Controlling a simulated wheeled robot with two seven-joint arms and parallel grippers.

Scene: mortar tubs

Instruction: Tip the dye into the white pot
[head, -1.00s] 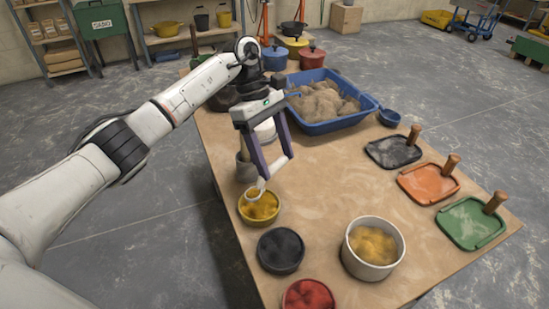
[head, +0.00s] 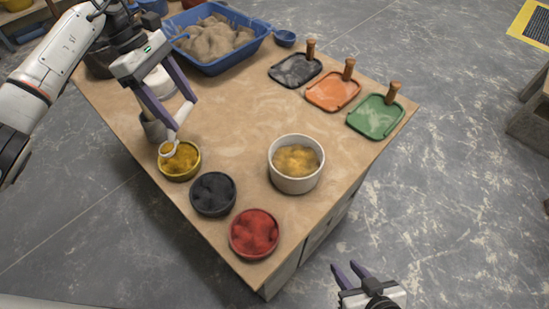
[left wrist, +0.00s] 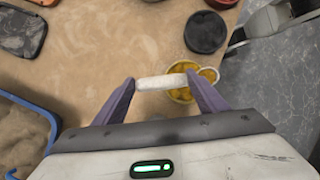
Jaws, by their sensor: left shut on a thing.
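My left gripper (head: 182,114) is shut on the white handle of a small scoop (left wrist: 160,82). Yellow dye (head: 184,158) fills the bowl. I cannot tell how much dye is in the scoop. The white pot (head: 295,184) stands to the right on the table, upright, with yellowish, lumpy material (head: 296,160) inside. My right gripper (head: 352,272) is open and empty, low over the floor beyond the table's front edge.
A black dye bowl (head: 213,194) and a red dye bowl (head: 254,233) stand near the table's left edge. A grey cup (head: 153,128) is beside the yellow bowl. A blue sand tub (head: 215,67) and black, orange (head: 333,91) and green floats lie behind. The middle of the table is clear.

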